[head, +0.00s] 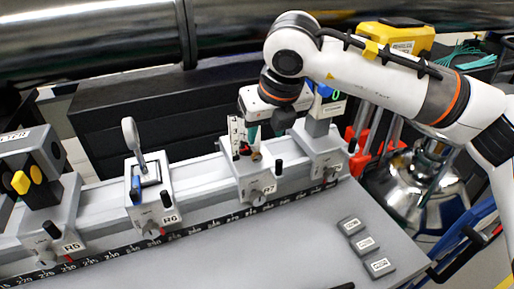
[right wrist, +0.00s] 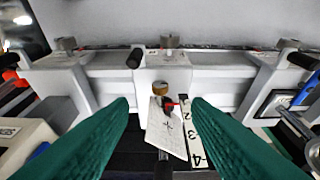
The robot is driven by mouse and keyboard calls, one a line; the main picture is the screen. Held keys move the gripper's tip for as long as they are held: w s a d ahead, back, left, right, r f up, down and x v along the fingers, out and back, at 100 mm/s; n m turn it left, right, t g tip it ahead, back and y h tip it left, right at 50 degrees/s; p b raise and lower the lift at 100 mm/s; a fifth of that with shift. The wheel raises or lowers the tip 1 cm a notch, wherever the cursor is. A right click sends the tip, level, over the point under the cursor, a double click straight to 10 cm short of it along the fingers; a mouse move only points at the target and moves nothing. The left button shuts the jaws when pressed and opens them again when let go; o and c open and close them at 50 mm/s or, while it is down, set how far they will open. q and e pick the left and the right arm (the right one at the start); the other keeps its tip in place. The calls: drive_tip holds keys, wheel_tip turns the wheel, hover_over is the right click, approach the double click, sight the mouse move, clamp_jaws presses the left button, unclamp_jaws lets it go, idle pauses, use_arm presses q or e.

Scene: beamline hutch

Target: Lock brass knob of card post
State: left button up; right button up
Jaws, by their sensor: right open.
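The card post stands on the carriage marked R7 (head: 254,190). Its white card (head: 234,136) with a number scale shows left of my gripper. The brass knob (right wrist: 160,88) shows in the right wrist view just above a white card with a dark mark (right wrist: 163,125), with a small red part beside it. My right gripper (head: 258,139) is over the R7 carriage, pointing down. In the right wrist view its green fingers (right wrist: 161,103) are apart, with the knob seen in the gap beyond their tips; they do not look closed on it. My left gripper is out of view.
Carriages R5 (head: 70,245) and R6 (head: 168,218) stand left along the rail, and another carriage (head: 325,158) stands close on the right. Several grey labelled blocks (head: 365,244) lie on the bare grey table front. A black box stands behind the rail.

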sight(258, 156)
drive_tip(key=p+x, duration=0.1)
drive_tip(key=x, duration=0.7)
drive_tip(key=shift+w+a+f, duration=0.1)
drive_tip(key=shift+w+f, duration=0.15)
drive_tip(key=shift+f, duration=0.4)
drive_tip(key=shift+c, duration=0.5)
